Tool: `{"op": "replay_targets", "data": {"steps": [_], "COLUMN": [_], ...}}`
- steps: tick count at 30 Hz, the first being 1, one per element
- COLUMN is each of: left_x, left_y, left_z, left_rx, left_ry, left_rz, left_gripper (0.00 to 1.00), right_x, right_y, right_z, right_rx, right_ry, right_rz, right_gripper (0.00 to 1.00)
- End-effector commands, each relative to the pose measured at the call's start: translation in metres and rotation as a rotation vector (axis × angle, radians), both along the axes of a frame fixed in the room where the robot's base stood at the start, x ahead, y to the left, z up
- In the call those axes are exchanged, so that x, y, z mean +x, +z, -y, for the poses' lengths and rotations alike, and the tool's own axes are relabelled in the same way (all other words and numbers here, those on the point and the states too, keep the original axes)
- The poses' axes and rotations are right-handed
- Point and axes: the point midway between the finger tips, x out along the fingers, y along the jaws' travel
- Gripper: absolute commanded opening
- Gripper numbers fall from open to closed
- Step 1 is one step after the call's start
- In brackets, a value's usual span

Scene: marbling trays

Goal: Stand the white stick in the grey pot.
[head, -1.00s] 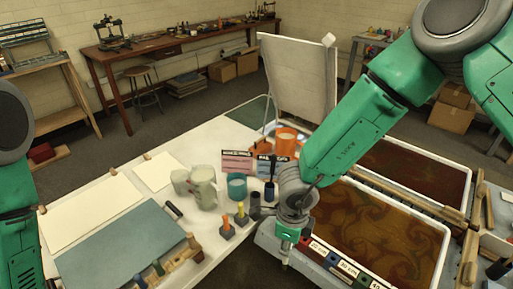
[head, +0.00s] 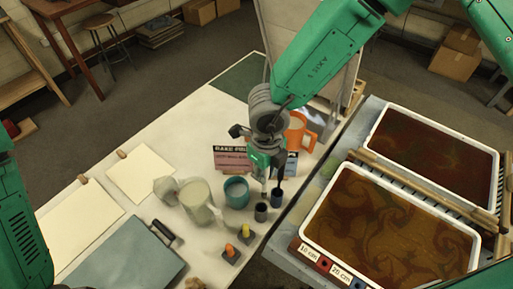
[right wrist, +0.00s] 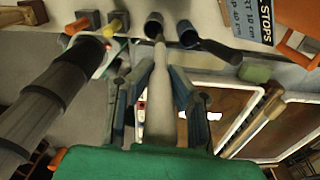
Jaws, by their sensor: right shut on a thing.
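The white stick (head: 264,187) is held upright, pointing down, by my right gripper (head: 266,165). The right wrist view also shows the white stick (right wrist: 160,85) between the two fingers of my right gripper (right wrist: 158,90). The small grey pot (head: 261,212) stands on the white table just below the stick. In the right wrist view the stick's far end meets the mouth of the grey pot (right wrist: 154,25); I cannot tell whether it is inside or just above. My left gripper is out of view; only part of that arm shows at the left edge.
A blue pot (head: 277,198) with a dark stick in it stands right beside the grey pot. A teal cup (head: 236,194), a pale jug (head: 198,200) and an orange mug (head: 297,133) are close by. Marbling trays (head: 388,228) lie to the right.

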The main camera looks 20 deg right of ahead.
Motion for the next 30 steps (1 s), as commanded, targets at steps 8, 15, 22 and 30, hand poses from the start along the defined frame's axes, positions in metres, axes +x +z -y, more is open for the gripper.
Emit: {"op": "replay_targets", "data": {"steps": [8,15,22,30], "left_x": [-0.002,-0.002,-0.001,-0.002], "left_y": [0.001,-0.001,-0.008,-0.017], "left_z": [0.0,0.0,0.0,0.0], "left_rx": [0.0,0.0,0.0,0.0], "left_ry": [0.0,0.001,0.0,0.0], "left_rz": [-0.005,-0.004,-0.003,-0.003], "left_gripper": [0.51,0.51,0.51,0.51], "right_x": [0.0,0.005,0.002,0.003], "right_y": [0.001,-0.005,-0.017,-0.033], "right_z": [-0.004,-0.001,0.002,-0.002], "right_rx": [-0.004,0.001,0.002,-0.001], "right_ry": [0.005,0.003,0.004,0.004], "right_rz": [0.0,-0.005,-0.004,-0.004], "right_gripper": [0.0,0.0,0.0,0.0]}}
